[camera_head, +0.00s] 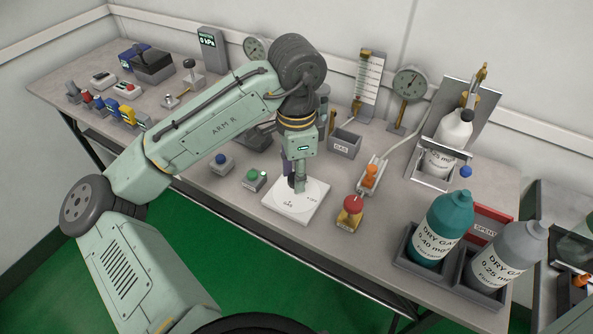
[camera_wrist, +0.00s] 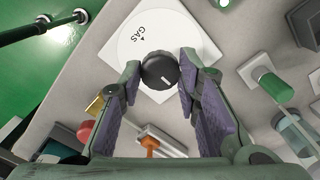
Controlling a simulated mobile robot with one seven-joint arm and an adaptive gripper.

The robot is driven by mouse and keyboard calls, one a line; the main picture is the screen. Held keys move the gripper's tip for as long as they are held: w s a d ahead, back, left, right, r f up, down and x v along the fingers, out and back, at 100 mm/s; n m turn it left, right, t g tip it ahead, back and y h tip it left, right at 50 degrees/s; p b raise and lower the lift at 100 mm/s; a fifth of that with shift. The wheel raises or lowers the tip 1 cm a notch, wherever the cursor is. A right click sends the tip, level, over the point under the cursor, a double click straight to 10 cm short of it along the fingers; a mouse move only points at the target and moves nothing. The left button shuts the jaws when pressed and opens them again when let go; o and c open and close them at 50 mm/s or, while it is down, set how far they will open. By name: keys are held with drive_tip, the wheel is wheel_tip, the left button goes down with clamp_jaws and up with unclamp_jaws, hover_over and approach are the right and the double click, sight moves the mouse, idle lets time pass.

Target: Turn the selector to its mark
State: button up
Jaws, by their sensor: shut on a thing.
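The selector is a round black knob (camera_wrist: 158,68) on a white square plate (camera_wrist: 198,38) with a round dial. My gripper (camera_wrist: 160,78) has its two purple-padded fingers on either side of the knob, shut on it. A short white line on the knob lies at its lower right in the wrist view, away from the GAS label (camera_wrist: 138,34) and its small triangle. In the head view my gripper (camera_head: 297,188) stands upright over the plate (camera_head: 310,207) and hides most of the knob. A second small mark on the plate is too small to read.
A red mushroom button (camera_head: 352,206) stands right of the plate, a green button (camera_head: 254,177) left of it. Behind are an orange-handled valve (camera_head: 370,177) and a grey GAS bin (camera_head: 344,143). Dry gas bottles (camera_head: 443,228) stand at the right front.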

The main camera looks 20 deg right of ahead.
drive_tip(key=m+p, duration=0.2)
drive_tip(key=m, duration=0.2)
drive_tip(key=shift+r+m, duration=0.15)
drive_tip(key=shift+m, duration=0.15)
drive_tip(key=m+p, duration=0.1)
drive_tip(key=m, duration=0.8)
drive_tip(key=shift+p, duration=0.35)
drive_tip(key=shift+m, duration=2.1)
drive_tip(key=o, duration=1.2)
